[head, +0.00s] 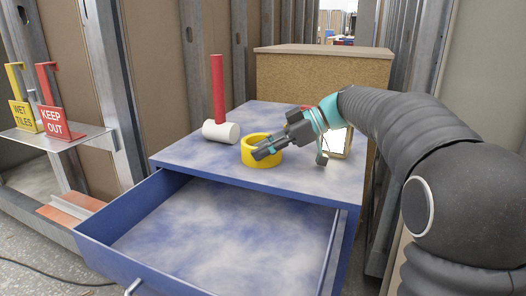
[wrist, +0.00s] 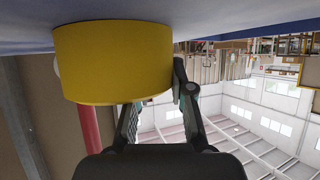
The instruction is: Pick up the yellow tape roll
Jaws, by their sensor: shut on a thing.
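The yellow tape roll (head: 248,160) is on the blue cabinet top (head: 190,155), near its middle, and looks to be resting on it. My gripper (head: 264,149) reaches in from the right and is shut on the roll's right-hand side. In the wrist view the roll (wrist: 110,62) fills the upper left, close under the blue surface. My gripper (wrist: 158,93) has its fingers at the roll's right edge there. The exact contact of the fingertips is hidden by the roll.
A mallet with a red handle (head: 218,90) and white head stands left of the roll. A white-faced framed object (head: 338,141) is behind my gripper. The open drawer (head: 215,230) juts out in front, empty where visible. A shelf at left holds two signs (head: 52,121).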

